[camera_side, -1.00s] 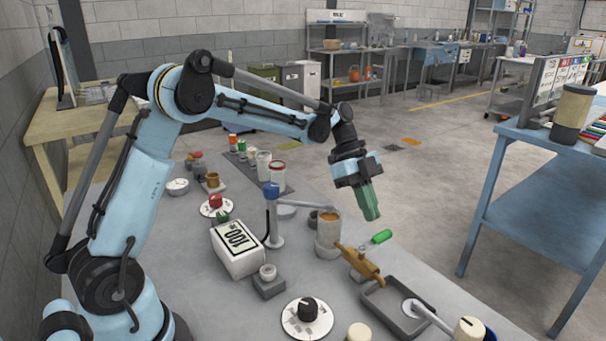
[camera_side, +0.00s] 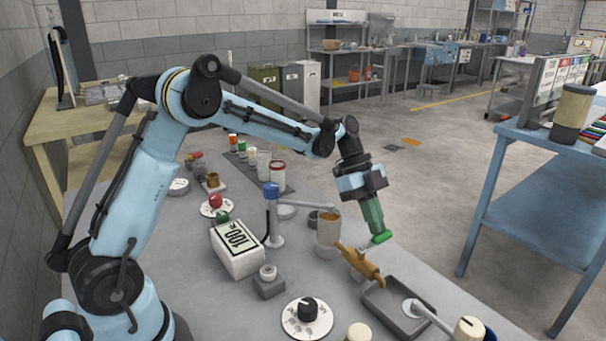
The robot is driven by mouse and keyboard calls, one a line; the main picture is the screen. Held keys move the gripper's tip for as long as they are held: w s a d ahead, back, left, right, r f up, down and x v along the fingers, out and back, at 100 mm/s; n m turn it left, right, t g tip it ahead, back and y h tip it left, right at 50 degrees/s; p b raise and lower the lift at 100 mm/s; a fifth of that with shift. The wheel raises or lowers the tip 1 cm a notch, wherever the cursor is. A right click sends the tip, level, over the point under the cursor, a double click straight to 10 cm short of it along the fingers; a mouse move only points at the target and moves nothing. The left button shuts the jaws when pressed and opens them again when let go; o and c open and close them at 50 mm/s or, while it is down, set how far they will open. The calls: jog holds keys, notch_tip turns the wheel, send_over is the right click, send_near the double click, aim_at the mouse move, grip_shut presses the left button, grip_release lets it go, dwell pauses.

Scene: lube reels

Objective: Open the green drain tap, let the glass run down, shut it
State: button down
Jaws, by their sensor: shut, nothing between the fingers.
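The fingertips hide part of the handle's upper edge.
A grey tray (camera_side: 397,312) lies below the tap's spout. A blue-capped post (camera_side: 272,215) and a white box reading 100 (camera_side: 237,248) stand left of the glass. A black-knobbed dial (camera_side: 307,312) is in front. Several jars stand at the back.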

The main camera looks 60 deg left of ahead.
jog(key=shift+w+d, duration=0.1)
jog(key=shift+d, duration=0.15)
jog(key=shift+w+d, duration=0.1)
jog(key=shift+d, duration=0.55)
jog(key=shift+m+g, duration=0.4)
jog(key=shift+m, duration=0.2)
jog(key=d, duration=0.1)
jog(key=s+d, duration=0.1)
jog(key=d, duration=0.1)
jog(key=s+d, duration=0.1)
jog(key=shift+d, duration=0.25)
jog(key=shift+a, duration=0.2)
jog(key=shift+s+a, duration=0.3)
jog(key=shift+a, duration=0.25)
